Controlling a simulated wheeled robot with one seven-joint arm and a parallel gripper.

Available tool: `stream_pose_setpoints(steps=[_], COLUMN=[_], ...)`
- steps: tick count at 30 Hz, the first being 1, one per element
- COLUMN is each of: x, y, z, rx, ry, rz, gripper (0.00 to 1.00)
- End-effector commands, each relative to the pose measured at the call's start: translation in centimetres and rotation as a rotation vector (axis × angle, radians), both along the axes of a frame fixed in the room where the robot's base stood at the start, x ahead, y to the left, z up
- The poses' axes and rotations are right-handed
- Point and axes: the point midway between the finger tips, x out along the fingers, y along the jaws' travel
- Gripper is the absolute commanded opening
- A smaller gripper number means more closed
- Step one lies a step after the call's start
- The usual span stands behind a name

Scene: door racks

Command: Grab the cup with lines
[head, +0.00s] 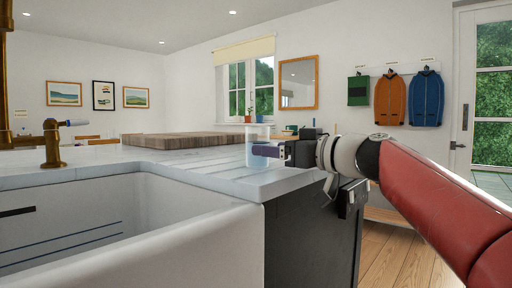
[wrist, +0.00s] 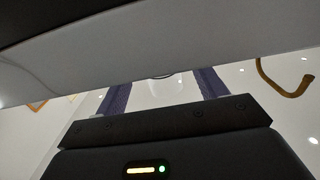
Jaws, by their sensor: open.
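A pale, see-through cup (head: 256,133) stands on the white ribbed drainboard near its far edge in the head view. I cannot make out lines on it. My gripper (head: 262,151) reaches in from the right, lying level, with its purple fingers at the cup's lower half. They overlap the cup in the picture; I cannot tell if they touch it. In the wrist view the two purple fingers stand apart, so my gripper (wrist: 162,84) is open. A pale band crosses above the fingertips there, and I cannot tell what it is.
A white sink (head: 130,225) with a brass tap (head: 52,145) fills the left front. A wooden block (head: 185,139) lies behind the drainboard (head: 215,170). A small potted plant (head: 248,117) shows behind the cup. Wooden floor (head: 400,260) is open at the right.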

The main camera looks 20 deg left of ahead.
Motion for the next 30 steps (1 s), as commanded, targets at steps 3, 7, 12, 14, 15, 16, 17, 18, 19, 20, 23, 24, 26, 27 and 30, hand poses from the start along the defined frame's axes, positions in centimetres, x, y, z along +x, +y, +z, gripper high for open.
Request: stream_pose_setpoints(steps=[3, 7, 12, 14, 15, 16, 17, 18, 19, 20, 23, 24, 26, 27, 30], x=[0.7, 1.3, 1.5, 1.5, 1.5, 1.5, 1.5, 1.5, 1.5, 1.5, 1.5, 1.5, 1.5, 1.5, 1.4], y=[1.9, 3.3, 3.7, 3.7, 3.7, 3.7, 3.7, 3.7, 3.7, 3.7, 3.7, 3.7, 3.7, 3.7, 3.7], z=[-0.2, -0.2, -0.3, -0.4, -0.4, -0.4, -0.4, -0.4, -0.4, -0.4, -0.4, -0.4, -0.4, -0.4, -0.3], rx=[-0.001, 0.000, -0.002, -0.002, -0.002, -0.002, -0.002, -0.002, -0.002, -0.002, -0.001, -0.001, -0.001, -0.001, -0.001], ry=[0.004, 0.002, 0.001, 0.001, 0.001, 0.001, 0.001, 0.001, 0.001, 0.001, 0.002, 0.002, 0.002, 0.002, 0.000], rz=[0.005, 0.003, 0.000, 0.000, 0.000, 0.000, 0.000, 0.000, 0.000, 0.000, 0.000, 0.000, 0.000, 0.000, 0.000], gripper=[0.71, 0.71, 0.71, 0.71, 0.71, 0.71, 0.67, 0.62, 0.58, 0.54, 0.41, 0.36, 0.28, 0.23, 0.15])
